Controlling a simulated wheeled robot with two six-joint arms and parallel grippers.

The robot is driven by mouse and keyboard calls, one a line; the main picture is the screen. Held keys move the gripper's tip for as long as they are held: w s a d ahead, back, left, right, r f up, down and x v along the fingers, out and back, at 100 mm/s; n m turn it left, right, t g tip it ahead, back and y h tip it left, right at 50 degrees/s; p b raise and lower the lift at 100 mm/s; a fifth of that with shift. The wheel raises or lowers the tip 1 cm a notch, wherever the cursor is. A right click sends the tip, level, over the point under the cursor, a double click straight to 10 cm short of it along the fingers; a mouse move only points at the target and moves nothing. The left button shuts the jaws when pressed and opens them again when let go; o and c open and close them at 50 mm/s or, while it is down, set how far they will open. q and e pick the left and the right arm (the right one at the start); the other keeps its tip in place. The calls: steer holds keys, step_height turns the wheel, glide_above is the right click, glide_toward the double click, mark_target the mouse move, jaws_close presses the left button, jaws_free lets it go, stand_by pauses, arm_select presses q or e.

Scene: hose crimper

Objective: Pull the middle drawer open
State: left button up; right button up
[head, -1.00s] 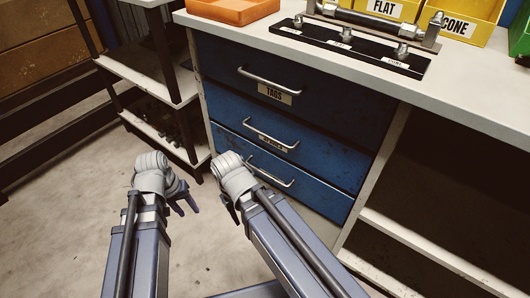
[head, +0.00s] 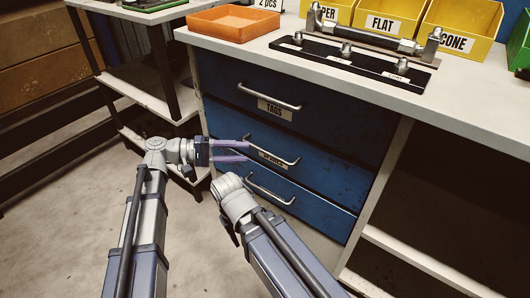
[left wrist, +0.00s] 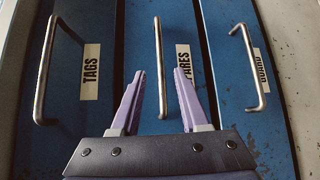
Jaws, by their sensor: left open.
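The blue middle drawer (head: 335,178) is shut, with a SPARES label and a metal bar handle (head: 280,158). My left gripper (head: 246,151) is open and empty, pointing at this drawer, its purple fingertips near the left end of the handle. In the left wrist view the middle handle (left wrist: 158,50) runs up the picture, lined up with the gap between my left gripper's fingers (left wrist: 159,71). The handle looks still beyond the tips; contact cannot be made out. My right gripper (head: 231,232) is mostly hidden behind its own wrist, below and left of the drawers.
The TAGS drawer (head: 330,118) above and the bottom drawer (head: 310,203) are shut, each with a bar handle. A shelf rack (head: 140,90) stands close left of the cabinet. The worktop holds an orange tray (head: 235,22) and yellow bins (head: 395,20). Floor in front is clear.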

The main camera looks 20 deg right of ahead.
mark_target(263, 152)
arm_select(q)
steer(key=shift+s+d+f+b, duration=0.15)
steer(key=shift+d+f, duration=0.05)
steer(key=shift+d, duration=1.05)
steer(key=shift+s+d+f+b, duration=0.2)
steer(key=shift+d, duration=1.1)
steer(key=shift+s+d+f+b, duration=0.15)
steer(key=shift+d+f, duration=0.05)
steer(key=shift+d, duration=1.05)
steer(key=shift+c, duration=0.2)
jaws_close()
